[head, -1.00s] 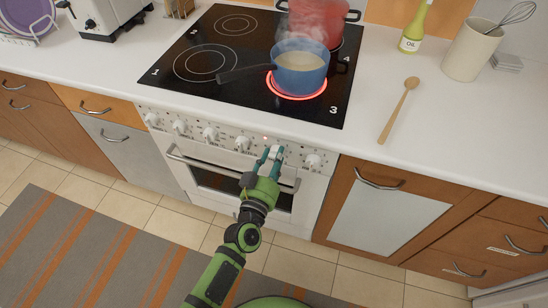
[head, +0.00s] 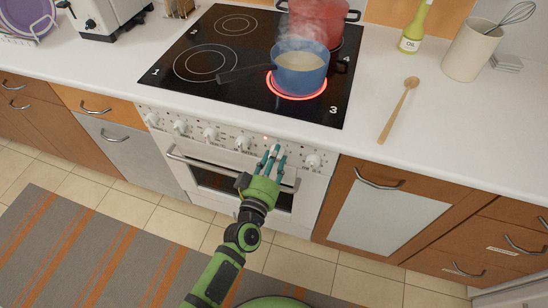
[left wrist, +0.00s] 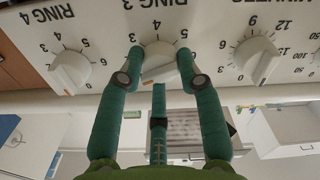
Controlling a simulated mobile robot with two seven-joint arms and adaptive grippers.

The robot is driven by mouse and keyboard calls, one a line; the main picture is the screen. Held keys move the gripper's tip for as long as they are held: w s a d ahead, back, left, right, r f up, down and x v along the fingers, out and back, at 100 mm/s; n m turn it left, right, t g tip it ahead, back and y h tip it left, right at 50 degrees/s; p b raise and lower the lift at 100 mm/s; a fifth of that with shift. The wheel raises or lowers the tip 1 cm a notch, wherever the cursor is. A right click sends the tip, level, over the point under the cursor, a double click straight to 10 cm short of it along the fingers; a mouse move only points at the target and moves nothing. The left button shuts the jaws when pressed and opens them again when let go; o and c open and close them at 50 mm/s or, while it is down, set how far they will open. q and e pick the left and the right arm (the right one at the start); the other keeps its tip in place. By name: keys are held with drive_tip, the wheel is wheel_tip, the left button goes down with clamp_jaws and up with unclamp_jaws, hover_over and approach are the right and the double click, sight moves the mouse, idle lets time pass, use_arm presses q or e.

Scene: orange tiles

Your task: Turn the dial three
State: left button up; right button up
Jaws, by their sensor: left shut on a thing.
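The ring 3 dial (left wrist: 160,62) is a white knob on the stove's front panel, under the upside-down label "RING 3" in the left wrist view. My left gripper (left wrist: 160,75) has its teal fingers closed on both sides of this dial. In the head view the left gripper (head: 272,154) covers most of the dial. The dial's bar looks slightly tilted; its exact setting is hard to read. The ring under the blue pot (head: 299,80), next to the number 3, glows red. My right gripper is not in view.
The ring 4 dial (left wrist: 70,70) and the minutes dial (left wrist: 255,58) flank the held dial closely. The oven handle (head: 180,157) runs below the panel. A wooden spoon (head: 398,110) lies on the counter.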

use_arm(q)
drive_tip(key=n, duration=0.4)
drive_tip(key=n+b, duration=0.1)
drive_tip(key=n, duration=0.3)
drive_tip(key=n+b, duration=0.1)
drive_tip(key=n, duration=0.4)
drive_tip(key=shift+w+a+r, duration=0.2)
drive_tip(key=shift+a+r, duration=0.1)
drive_tip(key=shift+n, duration=0.4)
drive_tip(key=o, duration=1.1)
drive_tip(key=shift+o, duration=0.2)
drive_tip(key=shift+f, duration=0.25)
drive_tip(key=shift+s, duration=0.1)
